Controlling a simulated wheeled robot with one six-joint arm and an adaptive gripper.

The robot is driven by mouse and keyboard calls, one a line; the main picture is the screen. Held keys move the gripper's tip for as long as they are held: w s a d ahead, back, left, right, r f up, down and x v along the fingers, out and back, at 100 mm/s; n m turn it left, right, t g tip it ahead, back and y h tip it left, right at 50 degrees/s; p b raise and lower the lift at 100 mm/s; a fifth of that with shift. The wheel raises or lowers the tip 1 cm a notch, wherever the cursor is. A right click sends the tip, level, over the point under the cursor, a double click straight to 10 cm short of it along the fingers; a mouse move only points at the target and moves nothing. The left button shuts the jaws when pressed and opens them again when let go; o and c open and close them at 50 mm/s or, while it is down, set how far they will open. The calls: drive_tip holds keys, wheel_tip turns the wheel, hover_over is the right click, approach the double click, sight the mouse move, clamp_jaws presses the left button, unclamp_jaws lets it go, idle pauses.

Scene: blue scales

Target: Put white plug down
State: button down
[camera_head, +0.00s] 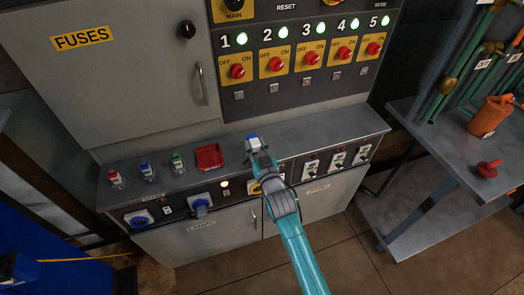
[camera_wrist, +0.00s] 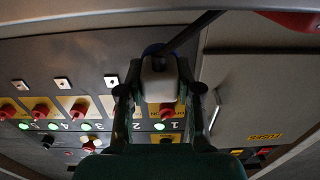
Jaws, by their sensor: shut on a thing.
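The white plug (camera_head: 252,139) has a blue part on top and sits at the tip of my gripper (camera_head: 257,148), over the grey ledge (camera_head: 230,146) of the control cabinet. In the wrist view the white plug (camera_wrist: 159,82) fills the space between the two dark fingers of my gripper (camera_wrist: 158,92), which are shut on it. A dark blue part shows at its far end. I cannot tell whether the plug touches the ledge.
Three small fuse-like pieces, red (camera_head: 115,179), blue (camera_head: 147,169) and green (camera_head: 177,162), stand on the ledge left of a red tray (camera_head: 209,156). Red switches (camera_head: 307,54) line the upright panel behind. Sockets line the ledge's front. A side table (camera_head: 440,130) stands right.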

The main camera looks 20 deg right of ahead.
sight(256, 155)
drive_tip(key=shift+f, duration=2.25)
drive_tip(key=c, duration=0.8)
unclamp_jaws()
drive_tip(key=shift+f, duration=0.1)
drive_tip(key=s, duration=1.2)
